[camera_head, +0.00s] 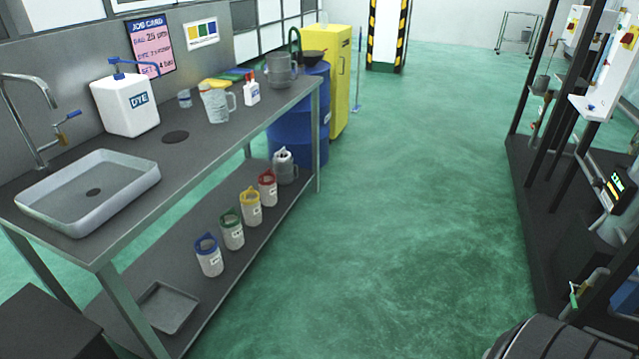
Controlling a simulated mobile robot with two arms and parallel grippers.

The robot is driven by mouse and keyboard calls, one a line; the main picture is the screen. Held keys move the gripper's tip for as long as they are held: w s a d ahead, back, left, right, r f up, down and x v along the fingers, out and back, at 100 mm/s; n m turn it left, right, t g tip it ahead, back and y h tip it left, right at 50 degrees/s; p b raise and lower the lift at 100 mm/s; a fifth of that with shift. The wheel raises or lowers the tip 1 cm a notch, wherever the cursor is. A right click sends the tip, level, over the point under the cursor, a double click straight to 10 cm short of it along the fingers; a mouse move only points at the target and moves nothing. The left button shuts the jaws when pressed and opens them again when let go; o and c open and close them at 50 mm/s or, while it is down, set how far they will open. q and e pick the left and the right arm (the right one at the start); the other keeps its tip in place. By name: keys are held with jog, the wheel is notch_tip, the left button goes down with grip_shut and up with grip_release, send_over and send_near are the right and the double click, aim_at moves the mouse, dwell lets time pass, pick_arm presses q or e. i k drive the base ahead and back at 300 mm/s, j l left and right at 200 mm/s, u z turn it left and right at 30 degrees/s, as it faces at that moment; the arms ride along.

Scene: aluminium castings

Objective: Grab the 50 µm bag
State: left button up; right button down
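Several white bags or canisters with coloured ring tops and small labels stand in a row on the bench's lower shelf: a blue-topped one (209,259), a green-topped one (232,233), a yellow-topped one (250,210) and a red-topped one (268,190). Their labels are too small to read, so I cannot tell which is the 50 µm bag. A pink job card (151,46) hangs on the wall; its small text is not clearly legible. A small colour chart (201,33) hangs beside it. Neither of my grippers is in view.
The steel bench (190,150) carries a sink tray (90,190), a DYE container (126,104) and jugs (215,104). A grey tray (168,307) lies on the lower shelf. A blue drum (292,130) stands behind. Dark racking (525,190) lines the right. The green floor between is clear.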

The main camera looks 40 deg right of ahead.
aim_at(250, 208)
jog(key=z, duration=0.7)
jog(key=u, duration=0.75)
jog(key=i+l+u, duration=0.15)
jog(key=l+u, duration=0.15)
jog(key=i+l+u, duration=0.1)
jog(key=l+u, duration=0.25)
jog(key=i+l+u, duration=0.1)
jog(key=l+u, duration=0.2)
jog(key=l, duration=0.2)
